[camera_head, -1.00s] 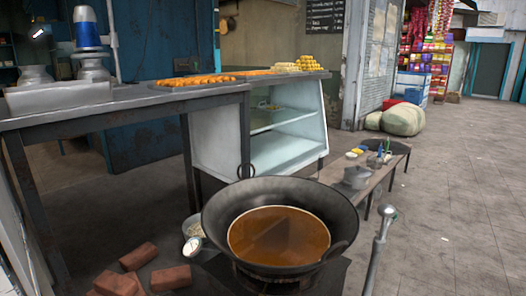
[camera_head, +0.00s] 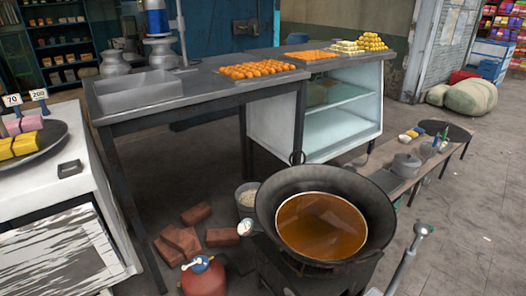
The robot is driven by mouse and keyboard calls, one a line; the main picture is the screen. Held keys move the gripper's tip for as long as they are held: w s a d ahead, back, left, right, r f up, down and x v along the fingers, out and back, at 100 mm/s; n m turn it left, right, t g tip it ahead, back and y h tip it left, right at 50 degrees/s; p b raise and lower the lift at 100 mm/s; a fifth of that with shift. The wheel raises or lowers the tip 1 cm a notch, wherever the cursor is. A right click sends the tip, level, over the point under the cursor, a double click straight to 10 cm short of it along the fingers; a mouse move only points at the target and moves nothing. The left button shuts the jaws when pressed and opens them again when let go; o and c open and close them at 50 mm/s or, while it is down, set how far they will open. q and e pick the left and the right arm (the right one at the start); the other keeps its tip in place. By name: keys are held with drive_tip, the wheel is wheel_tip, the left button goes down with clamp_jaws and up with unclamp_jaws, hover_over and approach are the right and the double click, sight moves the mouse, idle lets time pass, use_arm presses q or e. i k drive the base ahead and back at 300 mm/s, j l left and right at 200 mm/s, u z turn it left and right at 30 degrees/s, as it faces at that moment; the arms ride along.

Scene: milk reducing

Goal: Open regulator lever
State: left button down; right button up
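A red gas cylinder (camera_head: 203,280) stands on the floor at the bottom of the head view, left of the stove and partly cut off by the lower edge. A small pale regulator (camera_head: 198,264) sits on its top. Its lever is too small to make out, so I cannot tell how it is set. A large dark wok (camera_head: 268,205) with brown-orange liquid (camera_head: 322,226) in it sits on a dark stove to the right of the cylinder. Neither of my grippers shows in this view.
Loose bricks (camera_head: 180,240) lie behind the cylinder. A white counter (camera_head: 70,195) with a sweets tray stands at the left. A metal table (camera_head: 200,95) stands behind. A metal rod (camera_head: 408,255) rises right of the stove. The floor at the right is open.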

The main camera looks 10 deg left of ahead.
sight(184, 267)
drive_tip(key=u, duration=1.05)
